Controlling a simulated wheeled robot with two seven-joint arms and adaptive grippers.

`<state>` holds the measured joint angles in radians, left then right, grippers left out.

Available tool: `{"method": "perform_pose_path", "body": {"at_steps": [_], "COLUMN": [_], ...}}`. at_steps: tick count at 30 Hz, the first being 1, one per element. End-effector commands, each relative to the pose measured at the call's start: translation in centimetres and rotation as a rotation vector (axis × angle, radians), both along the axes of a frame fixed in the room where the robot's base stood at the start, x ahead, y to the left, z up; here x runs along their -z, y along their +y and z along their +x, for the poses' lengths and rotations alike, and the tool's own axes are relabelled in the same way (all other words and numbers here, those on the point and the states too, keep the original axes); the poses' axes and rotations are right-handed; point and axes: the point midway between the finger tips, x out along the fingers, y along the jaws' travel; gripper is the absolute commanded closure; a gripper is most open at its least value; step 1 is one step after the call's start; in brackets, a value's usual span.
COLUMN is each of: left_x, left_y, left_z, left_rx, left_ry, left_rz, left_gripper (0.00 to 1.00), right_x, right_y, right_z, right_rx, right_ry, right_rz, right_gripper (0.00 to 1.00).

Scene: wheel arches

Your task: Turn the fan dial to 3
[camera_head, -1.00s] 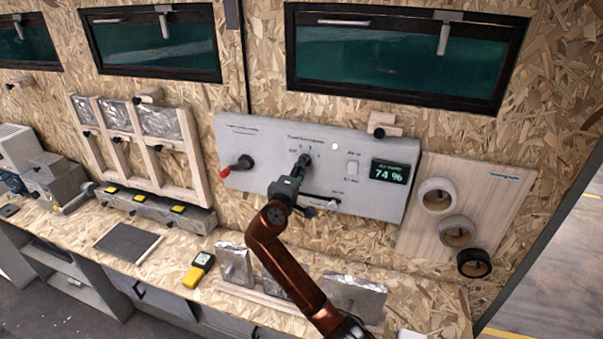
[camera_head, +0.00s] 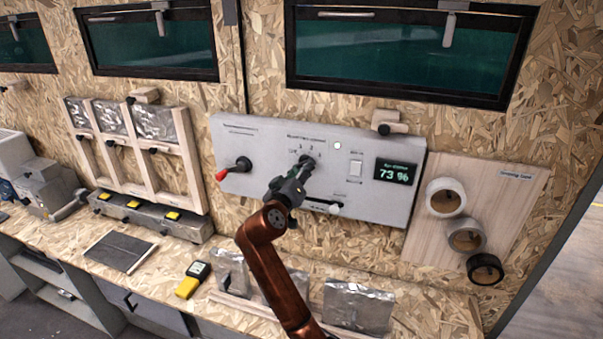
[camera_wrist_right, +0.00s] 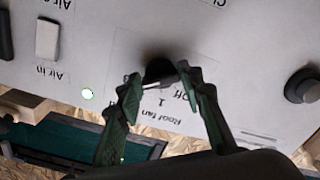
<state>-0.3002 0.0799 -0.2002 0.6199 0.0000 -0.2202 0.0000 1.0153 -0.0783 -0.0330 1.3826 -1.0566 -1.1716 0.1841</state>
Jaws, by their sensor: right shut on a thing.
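The fan dial (camera_head: 307,163) is a dark knob on the grey wall panel (camera_head: 237,200), with small marks above it. In the right wrist view, seen upside down, the dark dial (camera_wrist_right: 160,70) sits by the printed words "Roof fan", "Off" and "1". My right gripper (camera_head: 298,176) reaches up to the dial from below. In the wrist view its two green-grey fingers (camera_wrist_right: 158,80) stand on either side of the dial and are shut on it. The fingers and blur partly hide the dial, so its exact setting cannot be read. My left gripper is not in view.
The panel also holds a red-tipped lever (camera_head: 233,169), a white switch (camera_head: 355,168), a slider with a pale knob (camera_head: 336,208) and a display (camera_head: 395,173) reading 73 %. Tape rolls (camera_head: 466,236) hang at right. A yellow meter (camera_head: 192,279) lies on the bench below.

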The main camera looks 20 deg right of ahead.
Motion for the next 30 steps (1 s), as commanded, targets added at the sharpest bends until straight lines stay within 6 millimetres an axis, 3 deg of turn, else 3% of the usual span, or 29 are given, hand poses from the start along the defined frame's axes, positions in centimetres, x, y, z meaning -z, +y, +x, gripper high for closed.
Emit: {"method": "perform_pose_path", "body": {"at_steps": [22,23,30], "left_x": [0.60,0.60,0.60], "left_y": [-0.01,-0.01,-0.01], "left_z": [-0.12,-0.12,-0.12], "left_rx": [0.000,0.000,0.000], "left_ry": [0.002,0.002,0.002], "left_rz": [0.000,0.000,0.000], "left_gripper": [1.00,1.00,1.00], "right_x": [0.07,0.07,0.04], "right_y": [0.00,0.01,0.02], "right_z": [0.04,0.04,0.03], "right_rx": [0.000,0.000,0.000], "right_ry": [-0.046,-0.046,-0.045], "right_rz": [0.070,0.070,0.069], "right_gripper": [0.90,0.64,0.48]}}
